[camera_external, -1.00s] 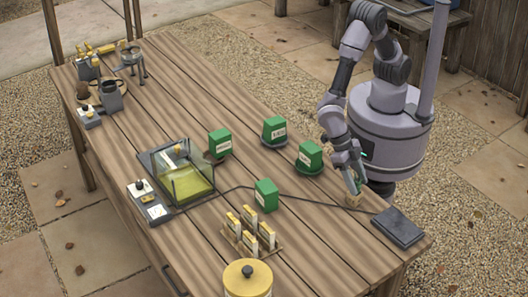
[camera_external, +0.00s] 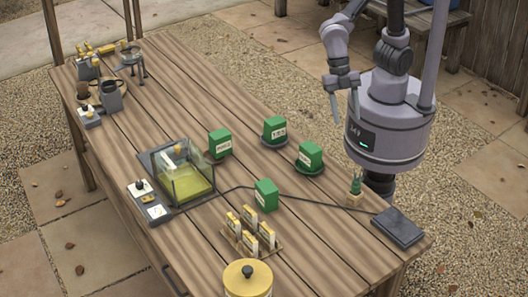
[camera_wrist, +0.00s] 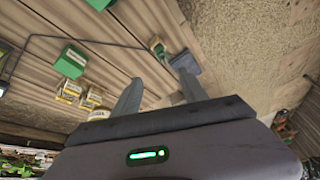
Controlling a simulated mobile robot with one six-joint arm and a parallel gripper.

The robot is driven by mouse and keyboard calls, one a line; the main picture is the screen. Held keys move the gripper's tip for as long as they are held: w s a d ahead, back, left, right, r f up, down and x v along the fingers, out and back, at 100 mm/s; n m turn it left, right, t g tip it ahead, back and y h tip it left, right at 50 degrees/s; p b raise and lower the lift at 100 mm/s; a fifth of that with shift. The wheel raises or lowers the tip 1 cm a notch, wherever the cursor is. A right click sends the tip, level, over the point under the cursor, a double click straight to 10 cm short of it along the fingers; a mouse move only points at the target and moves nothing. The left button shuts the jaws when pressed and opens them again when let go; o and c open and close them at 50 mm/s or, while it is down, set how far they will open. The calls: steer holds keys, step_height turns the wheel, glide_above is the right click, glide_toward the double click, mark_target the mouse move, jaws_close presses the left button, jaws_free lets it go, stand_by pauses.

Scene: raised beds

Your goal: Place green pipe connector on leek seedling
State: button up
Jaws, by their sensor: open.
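A small upright green piece (camera_external: 356,185), which looks like the green pipe connector, stands on a little tan block (camera_external: 355,199) near the table's right edge. The green piece also shows in the wrist view (camera_wrist: 156,43). My gripper (camera_external: 345,112) is raised in the air beyond the table edge, above and left of the piece in the external view. Its two fingers (camera_wrist: 160,78) are apart with nothing between them. Several green labelled boxes, one of them here (camera_external: 266,194), stand on the table. Their labels are too small to read, so I cannot tell which thing is the leek seedling.
A dark flat pad (camera_external: 399,228) with a cable lies near the block. A glass tank (camera_external: 182,178), a rack of yellow-white packets (camera_external: 250,232) and a yellow-lidded tin (camera_external: 247,275) stand further left. Bare planks lie between the boxes and block.

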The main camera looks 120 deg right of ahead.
steer(key=s+d+r+m+t+h, duration=0.1)
steer(key=s+d+r+m+t, duration=0.1)
steer(key=m, duration=0.6)
steer(key=s+d+r+m+t+h, duration=0.1)
steer(key=s+d+r+m+t, duration=0.2)
steer(key=s+m, duration=0.6)
step_height(320, 180, up, 4)
steer(key=shift+d+f+h, duration=0.25)
steer(key=shift+d+h, duration=0.05)
steer(key=shift+d, duration=0.85)
step_height(320, 180, down, 4)
steer(key=b, duration=0.4)
